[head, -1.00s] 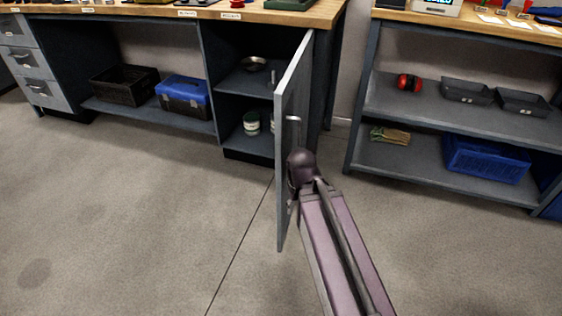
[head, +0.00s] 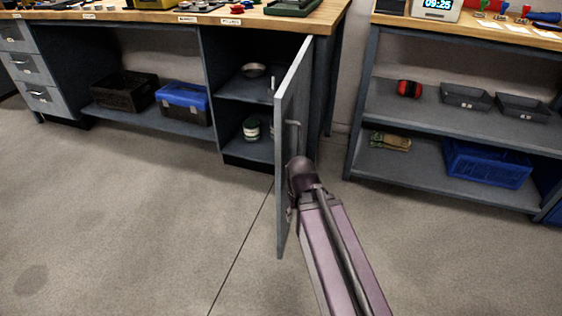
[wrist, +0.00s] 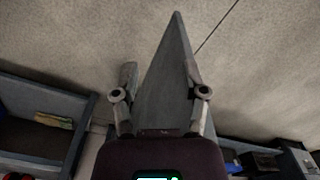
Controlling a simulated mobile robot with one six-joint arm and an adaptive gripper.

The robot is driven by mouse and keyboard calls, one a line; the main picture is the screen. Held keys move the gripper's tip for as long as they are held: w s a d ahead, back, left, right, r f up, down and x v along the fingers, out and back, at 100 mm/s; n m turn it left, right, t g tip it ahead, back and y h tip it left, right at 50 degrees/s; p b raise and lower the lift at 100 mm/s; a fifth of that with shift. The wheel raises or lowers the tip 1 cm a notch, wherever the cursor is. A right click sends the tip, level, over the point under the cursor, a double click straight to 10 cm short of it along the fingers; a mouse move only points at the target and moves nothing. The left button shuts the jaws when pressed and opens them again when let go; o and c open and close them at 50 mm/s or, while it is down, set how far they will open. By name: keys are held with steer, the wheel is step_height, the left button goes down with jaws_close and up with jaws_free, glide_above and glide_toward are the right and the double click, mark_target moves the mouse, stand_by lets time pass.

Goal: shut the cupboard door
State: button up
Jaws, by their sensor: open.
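The grey cupboard door (head: 291,140) stands wide open in the head view, swung out from the workbench and seen nearly edge-on. Its bar handle (head: 293,136) is on the right-hand face. The cupboard (head: 247,90) behind it is open, with shelves inside. The end of my arm is at the right face of the door, below the handle; the gripper is mostly hidden there. In the wrist view my gripper (wrist: 160,80) is open, its fingers spread to either side of the tapering grey door panel (wrist: 166,95). I cannot tell whether they touch it.
A round metal dish (head: 253,70) and white-and-green tins (head: 251,131) are on the cupboard shelves. To the right, a shelf unit (head: 420,112) holds grey trays and a blue crate (head: 486,164). The floor in front of the cupboard is clear.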

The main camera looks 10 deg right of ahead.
steer(key=shift+y, duration=0.7)
steer(key=n+t+y+p, duration=0.1)
steer(key=n+t+y, duration=0.3)
steer(key=n+y, duration=1.15)
glide_toward(299, 147)
steer(key=d, duration=0.4)
steer(key=shift+s+f+y, duration=0.25)
steer(key=shift+f, duration=0.15)
steer(key=shift+a, duration=0.1)
steer(key=shift+x, duration=6.85)
steer(key=shift+w, duration=0.1)
jaws_close()
